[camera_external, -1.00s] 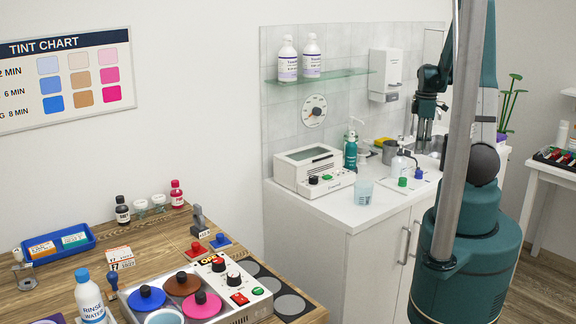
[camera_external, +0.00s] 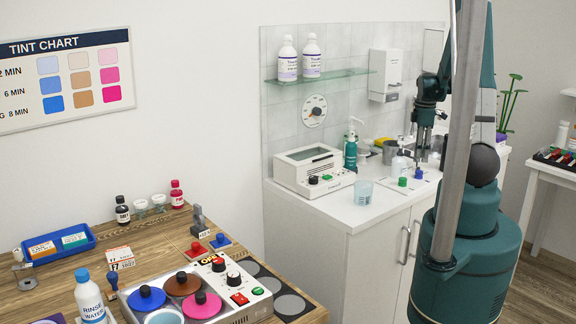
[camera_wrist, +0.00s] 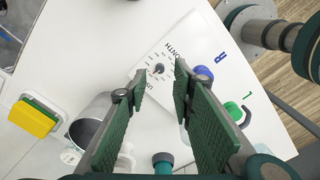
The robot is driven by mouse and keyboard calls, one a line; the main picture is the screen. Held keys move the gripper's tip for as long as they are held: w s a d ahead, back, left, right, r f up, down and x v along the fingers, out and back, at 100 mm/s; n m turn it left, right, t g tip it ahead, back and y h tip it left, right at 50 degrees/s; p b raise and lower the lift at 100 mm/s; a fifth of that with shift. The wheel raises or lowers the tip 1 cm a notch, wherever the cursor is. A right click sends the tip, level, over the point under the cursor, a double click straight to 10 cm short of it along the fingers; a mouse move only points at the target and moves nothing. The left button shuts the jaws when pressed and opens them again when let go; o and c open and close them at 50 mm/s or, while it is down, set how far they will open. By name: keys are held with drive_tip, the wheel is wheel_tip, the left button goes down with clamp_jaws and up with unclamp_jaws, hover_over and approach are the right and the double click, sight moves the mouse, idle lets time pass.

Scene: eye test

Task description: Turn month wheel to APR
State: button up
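The month wheel (camera_wrist: 158,70) is a small pale dial with a dark centre, on a white panel (camera_wrist: 206,48) with part of the word MONTH beside it. The wrist view shows it between and beyond my fingertips. Its month letters are too small to read. My gripper (camera_wrist: 160,84) is open with nothing between its green-padded fingers. In the external view my gripper (camera_external: 421,148) points down above the back right of the white counter, over the area of the panel. The wheel cannot be made out there.
A blue knob (camera_wrist: 204,72) marked R and a green knob (camera_wrist: 233,111) marked L stand on the same panel. A grey cup (camera_wrist: 92,118) and a yellow-green sponge (camera_wrist: 34,117) lie left of my fingers. A pump bottle (camera_external: 400,164) stands close to my gripper.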

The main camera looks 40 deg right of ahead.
drive_tip(key=shift+f, duration=2.25)
clamp_jaws()
